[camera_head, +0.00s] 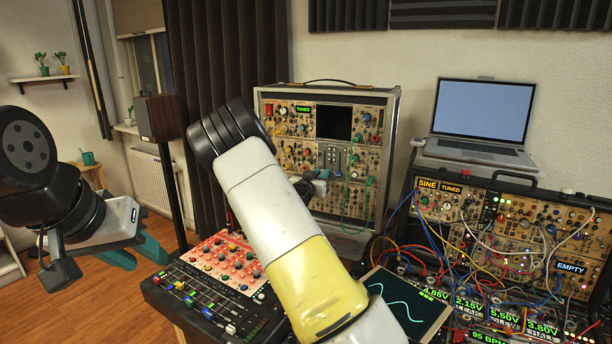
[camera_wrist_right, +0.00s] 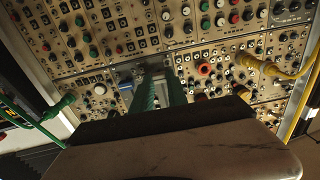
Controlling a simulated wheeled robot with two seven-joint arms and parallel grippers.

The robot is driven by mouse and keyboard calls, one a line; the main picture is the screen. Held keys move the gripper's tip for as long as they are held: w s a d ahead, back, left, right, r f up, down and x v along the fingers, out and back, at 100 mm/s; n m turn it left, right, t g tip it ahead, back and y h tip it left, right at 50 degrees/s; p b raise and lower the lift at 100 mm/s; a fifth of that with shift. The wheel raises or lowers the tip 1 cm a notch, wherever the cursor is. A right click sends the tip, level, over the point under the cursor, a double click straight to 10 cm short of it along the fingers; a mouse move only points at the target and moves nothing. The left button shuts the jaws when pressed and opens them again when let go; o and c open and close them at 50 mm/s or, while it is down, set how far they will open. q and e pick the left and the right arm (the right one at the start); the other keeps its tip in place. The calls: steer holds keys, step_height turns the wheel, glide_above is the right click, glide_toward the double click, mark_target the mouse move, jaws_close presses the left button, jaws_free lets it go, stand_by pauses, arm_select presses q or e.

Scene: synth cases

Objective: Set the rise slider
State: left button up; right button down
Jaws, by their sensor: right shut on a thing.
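The upright rack case (camera_head: 385,100) stands at the back middle, and a module with sliders (camera_head: 333,158) shows in its middle. My right gripper (camera_head: 318,183) reaches this module from the front. In the right wrist view its two green fingers (camera_wrist_right: 160,92) point at the panel and are shut on a small part there, which looks like a slider cap. The fingers hide most of that part, and I cannot read its label or setting. My left gripper (camera_head: 135,252) is open and empty at the left, away from the rack case.
Yellow cables (camera_wrist_right: 272,70) and a green cable (camera_wrist_right: 22,118) plug in beside the right gripper. A mixer (camera_head: 205,300) and a red-panelled unit (camera_head: 228,262) stand in front. A cabled synth case (camera_head: 510,225) and a laptop (camera_head: 483,115) are at the right.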

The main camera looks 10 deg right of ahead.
stand_by(0.5)
step_height(320, 180, up, 7)
stand_by(0.3)
steer(key=c, duration=1.3)
jaws_free()
glide_toward(325, 150)
steer(key=shift+v, duration=0.9)
steer(key=shift+f, duration=0.2)
